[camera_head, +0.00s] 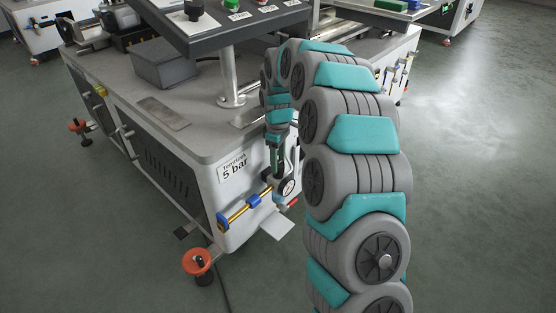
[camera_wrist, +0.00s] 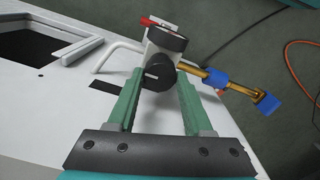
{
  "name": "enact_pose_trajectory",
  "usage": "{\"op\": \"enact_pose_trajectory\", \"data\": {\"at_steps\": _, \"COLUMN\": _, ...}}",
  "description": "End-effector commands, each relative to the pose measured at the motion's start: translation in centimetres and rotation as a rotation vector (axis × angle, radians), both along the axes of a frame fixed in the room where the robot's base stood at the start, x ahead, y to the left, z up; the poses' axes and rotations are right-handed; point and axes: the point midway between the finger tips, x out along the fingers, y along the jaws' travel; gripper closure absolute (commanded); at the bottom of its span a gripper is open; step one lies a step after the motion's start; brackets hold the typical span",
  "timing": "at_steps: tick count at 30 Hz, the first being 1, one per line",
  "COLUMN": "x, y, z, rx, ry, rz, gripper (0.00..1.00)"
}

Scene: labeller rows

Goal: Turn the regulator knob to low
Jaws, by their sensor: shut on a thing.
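The regulator knob (camera_wrist: 160,77) is a dark round knob with a short pale mark pointing to the left in the wrist view. My gripper (camera_wrist: 161,84) has its two green fingers on either side of the knob and is shut on it. Behind the knob is the regulator body with a round black gauge (camera_wrist: 167,38). In the head view the gauge (camera_head: 287,187) shows its pale face at the machine's front corner, beside my gripper (camera_head: 277,165). The knob is hard to make out there. I see no readable low marking.
A brass pipe with blue fittings (camera_wrist: 218,79) runs from the regulator. A bent white rail (camera_wrist: 118,46) is on the machine panel near my left finger. The machine's side (camera_head: 235,180) carries a "5 bar" label. An orange-topped foot (camera_head: 197,262) stands below. Floor is open on the right.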

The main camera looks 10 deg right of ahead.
Motion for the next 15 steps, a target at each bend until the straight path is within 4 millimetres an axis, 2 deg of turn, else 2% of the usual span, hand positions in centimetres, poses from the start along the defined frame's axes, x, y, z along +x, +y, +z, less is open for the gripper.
{"op": "enact_pose_trajectory", "data": {"at_steps": 11, "x": 0.16, "y": 0.03, "z": 0.19, "rx": 0.0, "ry": -0.006, "rz": 0.006, "gripper": 1.0}}
{"op": "enact_pose_trajectory", "data": {"at_steps": 12, "x": 0.16, "y": 0.03, "z": 0.19, "rx": 0.0, "ry": -0.006, "rz": 0.006, "gripper": 0.48}}
{"op": "enact_pose_trajectory", "data": {"at_steps": 15, "x": 0.13, "y": 0.01, "z": 0.16, "rx": 0.0, "ry": -0.005, "rz": 0.006, "gripper": 0.37}}
